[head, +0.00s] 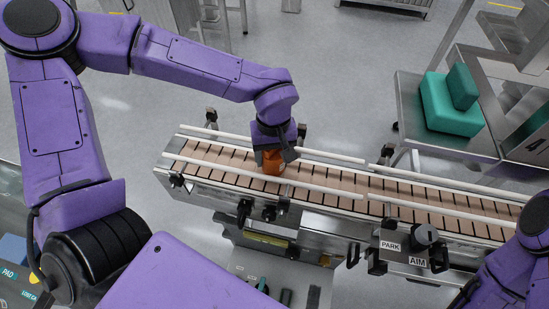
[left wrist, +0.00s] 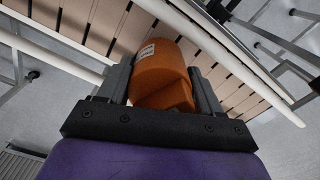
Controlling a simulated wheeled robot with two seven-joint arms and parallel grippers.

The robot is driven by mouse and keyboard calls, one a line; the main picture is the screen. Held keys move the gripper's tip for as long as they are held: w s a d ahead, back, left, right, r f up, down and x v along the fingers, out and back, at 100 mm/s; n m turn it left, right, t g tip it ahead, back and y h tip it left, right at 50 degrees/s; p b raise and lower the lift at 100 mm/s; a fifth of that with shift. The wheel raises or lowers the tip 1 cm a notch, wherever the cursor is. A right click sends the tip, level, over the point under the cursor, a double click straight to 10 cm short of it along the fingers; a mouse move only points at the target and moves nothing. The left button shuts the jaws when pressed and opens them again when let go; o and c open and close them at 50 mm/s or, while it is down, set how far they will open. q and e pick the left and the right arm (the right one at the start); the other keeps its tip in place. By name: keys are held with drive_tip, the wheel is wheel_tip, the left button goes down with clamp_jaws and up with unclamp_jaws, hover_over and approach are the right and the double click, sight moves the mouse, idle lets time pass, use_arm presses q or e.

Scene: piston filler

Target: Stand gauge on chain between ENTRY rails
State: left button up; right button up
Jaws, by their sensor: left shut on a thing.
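The gauge is an orange, rounded block (head: 272,161) at the chain conveyor's left part, between the two pale guide rails. It also shows in the left wrist view (left wrist: 160,75), with a small white label on it. My left gripper (head: 270,154) points down over the chain and is shut on the gauge, one finger on each side. The chain (head: 330,189) has tan slats with dark gaps. The gauge is at or just above the slats; contact is hidden. The near rail (head: 240,176) and far rail (head: 330,156) run along the chain. My right gripper is not in view.
A box marked PARK and AIM (head: 405,248) with a dark knob stands at the conveyor's near side. Teal blocks (head: 450,104) sit on a steel table at the right. The chain right of the gauge is clear.

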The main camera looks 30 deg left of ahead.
use_arm(q)
drive_tip(key=shift+f, duration=0.85)
drive_tip(key=shift+s, duration=0.1)
drive_tip(key=o, duration=1.1)
drive_tip(key=shift+f, duration=0.1)
wheel_tip(320, 180, up, 12)
drive_tip(key=shift+r, duration=0.2)
drive_tip(key=shift+p, duration=0.3)
